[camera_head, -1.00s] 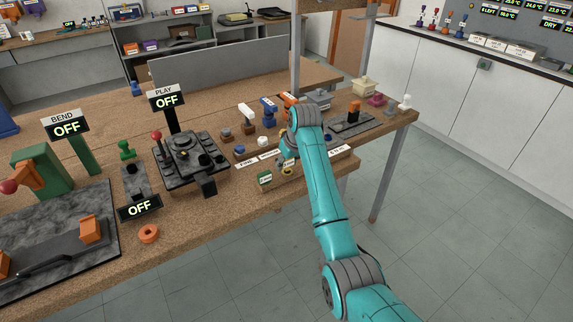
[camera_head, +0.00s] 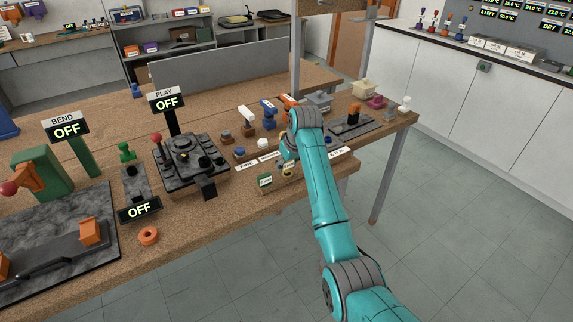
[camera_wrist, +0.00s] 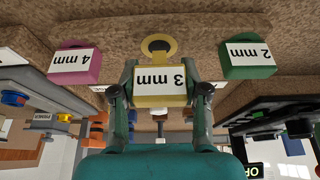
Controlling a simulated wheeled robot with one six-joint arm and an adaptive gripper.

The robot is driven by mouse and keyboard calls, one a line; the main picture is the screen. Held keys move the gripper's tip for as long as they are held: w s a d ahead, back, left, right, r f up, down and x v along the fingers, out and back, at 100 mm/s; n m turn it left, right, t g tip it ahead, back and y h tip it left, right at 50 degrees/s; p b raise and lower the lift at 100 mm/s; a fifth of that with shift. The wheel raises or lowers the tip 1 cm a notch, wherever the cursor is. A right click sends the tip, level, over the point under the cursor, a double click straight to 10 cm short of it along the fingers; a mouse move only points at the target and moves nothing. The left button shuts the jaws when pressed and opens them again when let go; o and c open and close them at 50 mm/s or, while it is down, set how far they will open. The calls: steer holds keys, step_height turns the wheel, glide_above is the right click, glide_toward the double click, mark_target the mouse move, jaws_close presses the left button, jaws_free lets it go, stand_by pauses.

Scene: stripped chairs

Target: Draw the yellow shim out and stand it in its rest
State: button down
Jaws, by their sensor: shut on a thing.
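The yellow shim (camera_wrist: 158,101), labelled 3 mm, is in the middle of the wrist view, which shows its label upside down. It has a ring-shaped end with a dark hole. My gripper (camera_wrist: 161,80) is shut on its block, one finger on each side. In the head view a bit of the yellow shim (camera_head: 288,172) shows below my wrist, at the bench's front edge. The arm hides most of the gripper there. I cannot tell how deep the shim sits, and I cannot make out its rest.
A dark lever fixture (camera_head: 190,160) with a PLAY display reading OFF (camera_head: 167,103) stands left on the bench. Small blocks and knobs crowd the bench behind my wrist.

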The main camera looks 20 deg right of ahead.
steer(key=shift+f, duration=0.6)
steer(key=shift+r, duration=0.1)
steer(key=shift+r, duration=0.5)
